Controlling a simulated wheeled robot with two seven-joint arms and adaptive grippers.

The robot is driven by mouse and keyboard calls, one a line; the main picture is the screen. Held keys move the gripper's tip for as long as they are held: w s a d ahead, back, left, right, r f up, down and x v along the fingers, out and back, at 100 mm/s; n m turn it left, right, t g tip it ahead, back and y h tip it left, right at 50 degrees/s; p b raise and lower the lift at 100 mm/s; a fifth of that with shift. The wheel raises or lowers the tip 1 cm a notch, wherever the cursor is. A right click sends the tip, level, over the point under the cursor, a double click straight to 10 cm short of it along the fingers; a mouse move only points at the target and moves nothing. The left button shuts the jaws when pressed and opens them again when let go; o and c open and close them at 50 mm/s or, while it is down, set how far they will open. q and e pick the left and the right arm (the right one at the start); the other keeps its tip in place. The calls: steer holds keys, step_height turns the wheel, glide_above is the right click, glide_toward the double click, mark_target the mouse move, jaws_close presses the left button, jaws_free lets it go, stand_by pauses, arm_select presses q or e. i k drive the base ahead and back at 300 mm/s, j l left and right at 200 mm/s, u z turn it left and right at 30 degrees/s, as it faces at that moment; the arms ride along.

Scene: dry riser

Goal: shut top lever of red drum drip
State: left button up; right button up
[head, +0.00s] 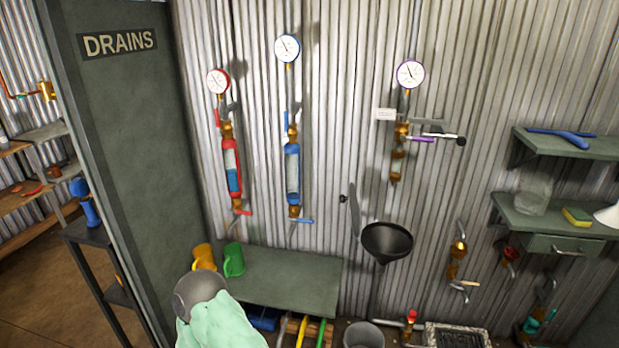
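The red drum drip (232,165) hangs on the corrugated wall at the left. It has red collars, a clear middle with blue in its lower part, and brass fittings. A red-rimmed gauge (218,82) sits above it. Its red top lever (217,118) stands upright, along the pipe. Its red bottom lever (242,212) sticks out roughly sideways to the right. Neither gripper shows in the head view. A rounded grey and mint-green shape at the bottom left may be part of my arm; I cannot tell.
A similar blue drum (292,170) with a blue-rimmed gauge hangs to the right. A purple-levered fitting (422,139) is farther right, above a black funnel (387,241). A green bench (290,280) with yellow and green jugs stands below. A dark DRAINS panel (125,150) borders the left.

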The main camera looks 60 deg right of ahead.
mark_target(217, 118)
steer(key=z, duration=1.8)
steer(key=i+u, duration=0.15)
steer(key=i, duration=0.55)
steer(key=i+l+u, duration=0.15)
steer(key=i, duration=0.55)
